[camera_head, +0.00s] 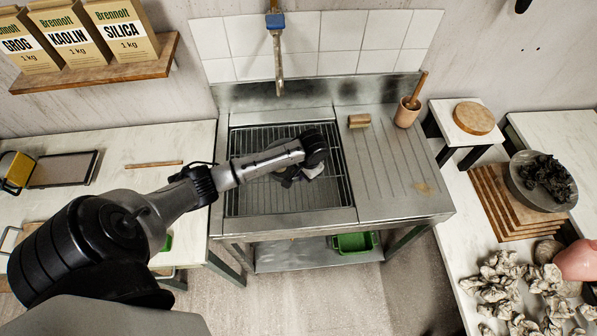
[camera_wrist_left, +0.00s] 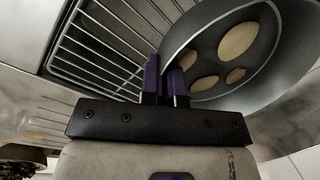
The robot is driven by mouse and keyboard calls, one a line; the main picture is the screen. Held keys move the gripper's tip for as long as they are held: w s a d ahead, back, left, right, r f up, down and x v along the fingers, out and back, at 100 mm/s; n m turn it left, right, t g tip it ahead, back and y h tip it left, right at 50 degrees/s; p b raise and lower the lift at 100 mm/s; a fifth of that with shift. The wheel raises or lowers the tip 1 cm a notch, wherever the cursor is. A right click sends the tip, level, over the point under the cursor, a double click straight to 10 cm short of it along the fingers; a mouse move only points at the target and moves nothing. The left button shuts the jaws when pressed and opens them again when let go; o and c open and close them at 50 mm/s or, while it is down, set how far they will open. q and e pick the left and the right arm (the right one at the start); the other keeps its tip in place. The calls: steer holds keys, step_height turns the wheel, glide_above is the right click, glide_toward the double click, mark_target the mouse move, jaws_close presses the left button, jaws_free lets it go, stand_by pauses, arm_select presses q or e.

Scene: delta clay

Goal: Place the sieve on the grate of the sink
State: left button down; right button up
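The sink's wire grate (camera_head: 250,195) spans the steel basin in the head view, and its bars (camera_wrist_left: 100,50) show at the upper left of the left wrist view. The sieve (camera_wrist_left: 216,65) is a round grey pan with several beige ovals on its bottom, at the upper right of the wrist view. My left gripper (camera_head: 297,176) is over the grate, largely hidden by my arm. In the wrist view its purple fingers (camera_wrist_left: 165,82) are closed on the sieve's wall. Whether the sieve touches the grate cannot be told. My right gripper is not in view.
A tap (camera_head: 278,60) hangs over the sink's back. The ribbed drainboard (camera_head: 385,175) holds a small block (camera_head: 359,121) and a cup with a pestle (camera_head: 407,112). A green bin (camera_head: 354,242) sits on the shelf below.

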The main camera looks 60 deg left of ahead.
arm_select(q)
steer(key=a+f, duration=0.1)
steer(key=w+a+f, duration=0.1)
steer(key=a, duration=0.2)
steer(key=shift+w+a+f+b, duration=0.2)
steer(key=shift+w+f+b, duration=0.1)
steer(key=shift+w+f, duration=0.1)
steer(key=shift+f+b, duration=0.35)
steer(key=shift+f, duration=1.7)
steer(key=shift+f, duration=0.1)
steer(key=c, duration=1.4)
jaws_free()
steer(key=shift+o, duration=0.2)
